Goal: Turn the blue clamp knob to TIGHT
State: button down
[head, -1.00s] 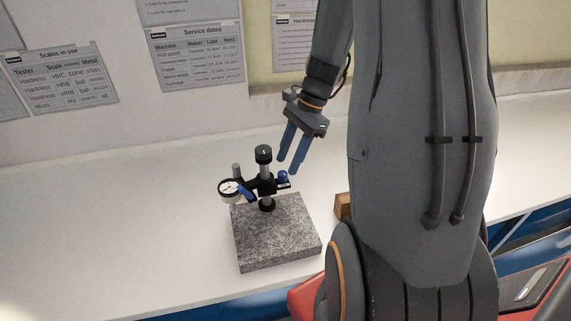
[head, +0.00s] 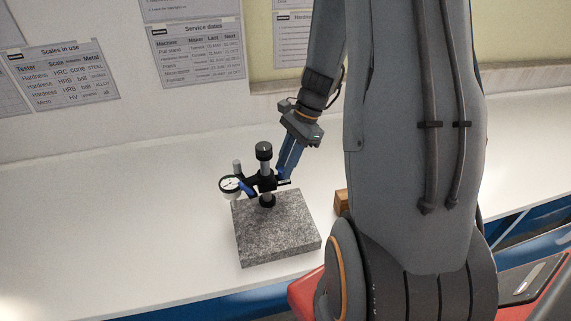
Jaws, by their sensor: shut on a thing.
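A brown wooden block (head: 341,202) sits right of the granite, partly behind my arm. The white bench (head: 120,230) is clear to the left. Paper sheets hang on the wall behind, including a service dates chart (head: 198,53).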

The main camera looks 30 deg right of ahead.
jog(key=m, duration=0.2)
jog(key=m+t, duration=0.1)
jog(key=m, duration=0.1)
jog(key=shift+s+t+p, duration=0.15)
jog(key=shift+t+p, duration=0.15)
jog(key=shift+p, duration=0.1)
jog(key=c, duration=1.5)
grip_release()
jog(key=shift+c, duration=0.2)
jog(key=shift+r+h, duration=0.1)
jog(key=shift+h, duration=0.2)
jog(key=b+v, duration=0.1)
jog(key=v, duration=0.6)
jog(key=shift+d+r, duration=0.15)
jog(key=shift+r, duration=0.1)
jog(key=shift+s, duration=0.1)
